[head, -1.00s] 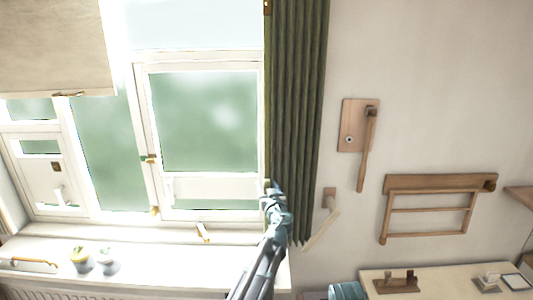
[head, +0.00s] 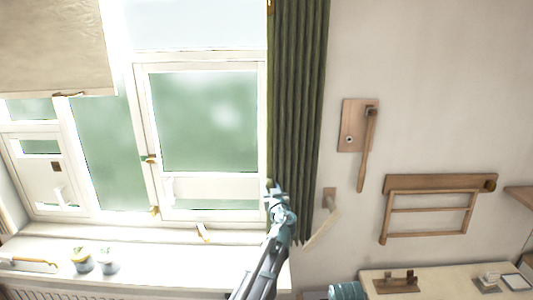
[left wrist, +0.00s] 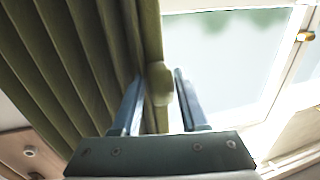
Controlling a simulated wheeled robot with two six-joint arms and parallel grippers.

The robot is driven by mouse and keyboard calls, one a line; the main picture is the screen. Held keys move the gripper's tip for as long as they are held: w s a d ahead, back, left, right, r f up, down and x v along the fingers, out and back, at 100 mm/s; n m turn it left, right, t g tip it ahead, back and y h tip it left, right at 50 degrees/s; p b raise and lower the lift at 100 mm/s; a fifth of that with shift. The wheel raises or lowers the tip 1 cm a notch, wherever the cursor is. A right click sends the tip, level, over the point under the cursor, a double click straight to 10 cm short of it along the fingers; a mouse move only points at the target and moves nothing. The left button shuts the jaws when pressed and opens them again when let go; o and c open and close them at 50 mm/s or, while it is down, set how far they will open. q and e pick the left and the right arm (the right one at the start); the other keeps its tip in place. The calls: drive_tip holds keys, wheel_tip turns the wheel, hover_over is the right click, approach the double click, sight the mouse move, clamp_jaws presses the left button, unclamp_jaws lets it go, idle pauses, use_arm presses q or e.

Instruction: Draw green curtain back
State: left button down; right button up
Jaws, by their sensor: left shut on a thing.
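The green curtain (head: 298,110) hangs in folds at the right side of the window, its left edge just beside the window frame. My left gripper (head: 273,190) is at the lower part of that left edge. In the left wrist view, my left gripper (left wrist: 160,95) has its two fingers either side of a pale green grip piece (left wrist: 160,82) on the edge of the curtain (left wrist: 75,60), and is shut on it.
The window (head: 205,120) is uncovered left of the curtain. Small pots (head: 82,260) stand on the sill (head: 150,262). Right of the curtain are a wooden wall lever (head: 367,150), a wooden rack (head: 440,183) and a light table (head: 445,275).

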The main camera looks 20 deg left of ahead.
use_arm(q)
drive_tip(key=shift+w+d, duration=0.2)
drive_tip(key=shift+d, duration=0.45)
drive_tip(key=shift+w+d, duration=0.15)
drive_tip(key=shift+d, duration=0.45)
drive_tip(key=shift+c, duration=1.8)
unclamp_jaws()
drive_tip(key=shift+c, duration=1)
drive_tip(key=v, duration=0.7)
